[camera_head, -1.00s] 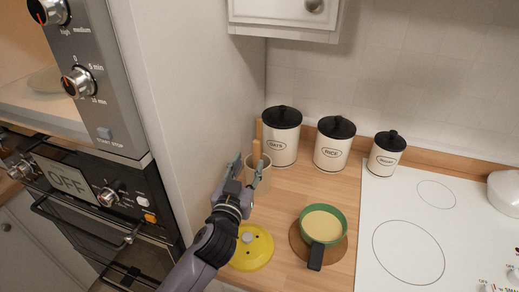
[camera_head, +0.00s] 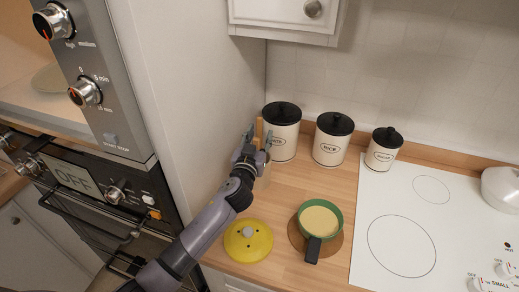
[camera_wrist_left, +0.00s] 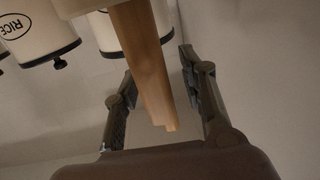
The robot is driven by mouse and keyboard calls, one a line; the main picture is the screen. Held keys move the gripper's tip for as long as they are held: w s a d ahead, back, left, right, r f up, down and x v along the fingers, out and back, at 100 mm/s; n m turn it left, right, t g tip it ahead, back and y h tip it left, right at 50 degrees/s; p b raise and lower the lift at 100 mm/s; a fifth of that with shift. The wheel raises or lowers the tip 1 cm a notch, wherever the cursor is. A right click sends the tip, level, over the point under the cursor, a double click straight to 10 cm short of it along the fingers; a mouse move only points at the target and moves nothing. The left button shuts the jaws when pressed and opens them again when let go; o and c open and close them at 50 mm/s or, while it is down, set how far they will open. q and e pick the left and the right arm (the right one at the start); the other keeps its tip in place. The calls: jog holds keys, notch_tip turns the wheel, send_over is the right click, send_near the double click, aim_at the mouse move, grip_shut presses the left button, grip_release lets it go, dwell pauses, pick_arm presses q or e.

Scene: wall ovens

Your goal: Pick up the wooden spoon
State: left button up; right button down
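The wooden utensil (camera_head: 259,129) stands upright in a cream holder (camera_head: 263,182) in the corner beside the tall oven cabinet; I take it for the wooden spoon, though its lower end is hidden. My left gripper (camera_head: 254,147) is at its upper part, just above the holder, and covers much of it. In the left wrist view the wooden handles (camera_wrist_left: 147,70) run between the two spread fingers (camera_wrist_left: 157,66), with gaps on the sides. The gripper is open and not closed on the wood. My right gripper is out of view.
Canisters stand behind: oats (camera_head: 283,140), rice (camera_head: 331,145) and a smaller one (camera_head: 382,154). A yellow lid (camera_head: 248,243) and a green pot (camera_head: 320,222) lie in front. The oven cabinet wall (camera_head: 190,90) is close on the left; the white cooktop (camera_head: 425,225) is at right.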

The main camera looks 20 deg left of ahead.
pick_arm(q)
jog(key=shift+w, duration=0.1)
jog(key=shift+c, duration=0.5)
grip_shut()
